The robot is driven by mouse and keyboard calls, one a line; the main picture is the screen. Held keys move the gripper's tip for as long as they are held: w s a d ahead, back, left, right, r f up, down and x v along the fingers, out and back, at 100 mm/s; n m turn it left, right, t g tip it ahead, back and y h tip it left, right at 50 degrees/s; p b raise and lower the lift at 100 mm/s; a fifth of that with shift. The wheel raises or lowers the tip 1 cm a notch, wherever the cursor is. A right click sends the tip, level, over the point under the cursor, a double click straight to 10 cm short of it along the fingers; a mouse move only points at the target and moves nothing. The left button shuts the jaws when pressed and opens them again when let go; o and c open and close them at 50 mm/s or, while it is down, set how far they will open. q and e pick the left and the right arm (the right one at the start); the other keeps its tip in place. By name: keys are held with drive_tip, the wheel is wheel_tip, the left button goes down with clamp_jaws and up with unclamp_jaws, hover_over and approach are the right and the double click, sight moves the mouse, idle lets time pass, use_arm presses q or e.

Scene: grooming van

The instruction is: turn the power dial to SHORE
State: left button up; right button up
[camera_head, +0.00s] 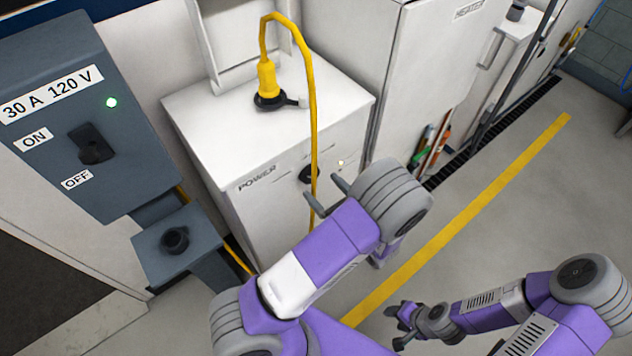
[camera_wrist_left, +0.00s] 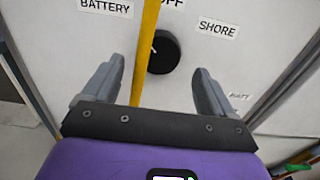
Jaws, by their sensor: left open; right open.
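The black power dial (camera_head: 308,174) is on the front of the white POWER cabinet (camera_head: 245,215). In the left wrist view the dial (camera_wrist_left: 166,55) sits below the OFF label, with BATTERY (camera_wrist_left: 105,6) to its left and SHORE (camera_wrist_left: 217,27) to its right. A small pale mark shows on the dial's left side; its exact setting is hard to tell. My left gripper (camera_head: 323,193) is open in front of the dial, which shows between and beyond its fingertips, apparently untouched. My right gripper (camera_head: 396,326) is open and empty above the floor at lower right.
A yellow cable (camera_head: 312,100) runs from a yellow plug (camera_head: 267,80) on the cabinet top down past the dial's left side, between my left fingers in the wrist view. A grey ON/OFF switch box (camera_head: 62,115) with a lit green lamp stands left. Floor to the right is clear.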

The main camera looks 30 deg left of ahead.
sight(312, 178)
use_arm(q)
drive_tip(key=shift+x, duration=1.9)
drive_tip(key=shift+s, duration=0.1)
